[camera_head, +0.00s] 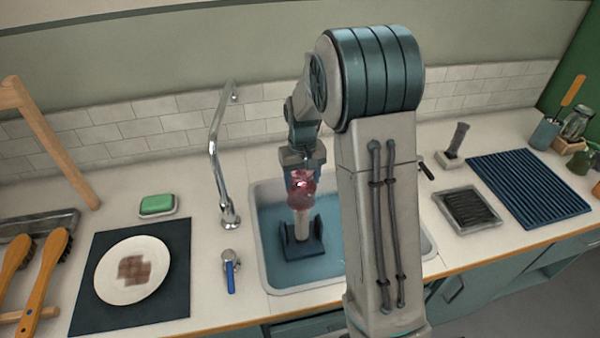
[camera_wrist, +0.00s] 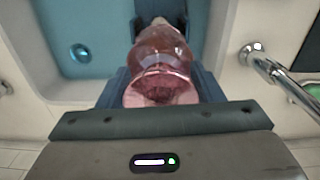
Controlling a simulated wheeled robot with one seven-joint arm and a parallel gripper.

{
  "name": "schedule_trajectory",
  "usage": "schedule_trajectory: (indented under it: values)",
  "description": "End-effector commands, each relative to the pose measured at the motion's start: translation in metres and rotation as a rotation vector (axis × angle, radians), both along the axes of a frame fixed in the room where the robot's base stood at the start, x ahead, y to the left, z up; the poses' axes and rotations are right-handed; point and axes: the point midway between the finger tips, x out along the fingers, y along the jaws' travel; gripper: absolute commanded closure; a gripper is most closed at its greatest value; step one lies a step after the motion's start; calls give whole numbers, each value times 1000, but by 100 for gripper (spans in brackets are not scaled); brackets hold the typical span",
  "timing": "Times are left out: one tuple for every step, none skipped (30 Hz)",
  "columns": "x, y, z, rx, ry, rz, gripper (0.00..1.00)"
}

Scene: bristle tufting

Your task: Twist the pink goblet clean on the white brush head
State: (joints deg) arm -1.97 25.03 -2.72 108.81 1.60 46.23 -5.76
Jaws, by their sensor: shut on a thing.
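The pink goblet (camera_head: 302,192) is glassy and see-through, and it hangs below my gripper (camera_head: 302,172) over the sink. My gripper is shut on it. In the wrist view the goblet (camera_wrist: 160,55) sits between the dark fingers (camera_wrist: 160,92), its foot toward the camera and its bowl pointing away, so it is mouth down. The white brush head (camera_head: 302,222) stands upright on a dark blue base (camera_head: 303,248) in the sink, directly beneath the goblet. The brush's upper end is hidden by the goblet; I cannot tell how far it reaches inside.
The sink (camera_head: 262,215) holds blue water. A tall faucet (camera_head: 218,150) and a blue-handled tap (camera_head: 230,272) stand left of it. A green soap (camera_head: 157,204), a plate (camera_head: 132,270) and brushes (camera_head: 48,280) lie farther left. A ribbed blue mat (camera_head: 530,185) is at right.

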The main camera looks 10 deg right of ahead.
Motion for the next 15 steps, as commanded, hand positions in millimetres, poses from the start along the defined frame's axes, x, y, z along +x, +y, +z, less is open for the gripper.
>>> schedule_trajectory:
  values:
    - [0, -1, -4, 0, 0, -1, 71]
    - [0, -1, -6, 0, 0, -1, 71]
    - [0, -1, -9, 0, 1, -1, 71]
    - [0, -1, -11, 0, 1, -1, 71]
    - [0, -1, -13, 0, 1, -1, 71]
    - [0, 0, -17, 0, 1, -1, 71]
    - [0, 0, -19, 0, 1, 0, 71]
    - [0, 0, -22, 0, 0, 0, 71]
    - [0, 1, -26, 0, 0, 1, 71]
    - [0, 1, -28, 0, 0, 1, 71]
    - [0, 1, -31, 0, -1, 2, 71]
    - [0, 1, -35, 0, -1, 2, 71]
    - [0, 1, -37, 0, 0, 2, 71]
    - [0, 1, -40, 0, 0, 2, 71]
    - [0, 1, -44, 0, 0, 3, 71]
